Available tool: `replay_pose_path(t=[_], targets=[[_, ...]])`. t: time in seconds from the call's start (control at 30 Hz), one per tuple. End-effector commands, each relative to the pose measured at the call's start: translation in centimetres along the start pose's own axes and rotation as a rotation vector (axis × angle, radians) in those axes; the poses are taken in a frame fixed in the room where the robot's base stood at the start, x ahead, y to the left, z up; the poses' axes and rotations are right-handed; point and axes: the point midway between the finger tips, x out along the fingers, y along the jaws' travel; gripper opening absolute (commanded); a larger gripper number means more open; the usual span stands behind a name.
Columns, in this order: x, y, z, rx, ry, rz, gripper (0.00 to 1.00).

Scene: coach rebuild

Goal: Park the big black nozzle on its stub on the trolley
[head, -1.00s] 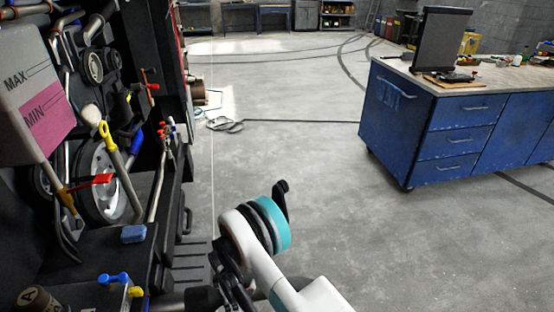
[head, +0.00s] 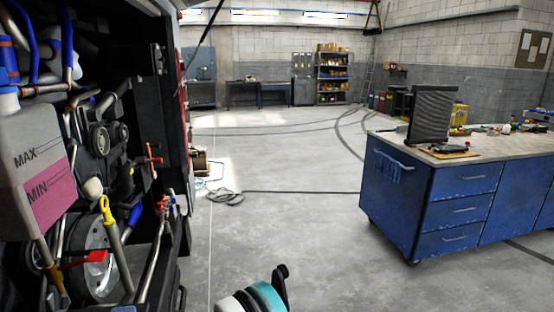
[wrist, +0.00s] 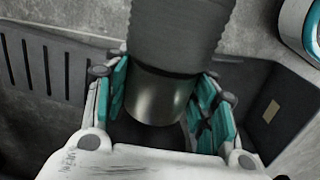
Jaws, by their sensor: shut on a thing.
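My gripper (wrist: 162,98) shows in the wrist view, its teal-padded fingers on both sides of a thick dark cylinder, which looks like the big black nozzle (wrist: 178,38). The gripper is shut on it. The nozzle has a ribbed dark grey upper part and a smooth, shinier band between the fingers; its lower end is in shadow. In the head view only a white and teal piece of my arm shows at the bottom edge, and the nozzle is out of sight. I cannot make out the stub or identify the trolley for certain.
A blue drawer cabinet on castors (head: 380,195) stands at right with a dark panel (head: 432,115) on top. The open engine bay with a pink-marked tank (head: 35,165) fills the left. A hose coil (head: 226,197) lies on the floor.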

Motion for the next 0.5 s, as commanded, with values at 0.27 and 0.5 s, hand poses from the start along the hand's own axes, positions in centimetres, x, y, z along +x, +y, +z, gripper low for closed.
replay_pose_path(t=[0.27,0.5], targets=[[0.0,0.0,1.2,0.001,-0.001,0.000,0.02],[0.0,0.0,2.6,0.003,-0.001,0.000,0.02]])
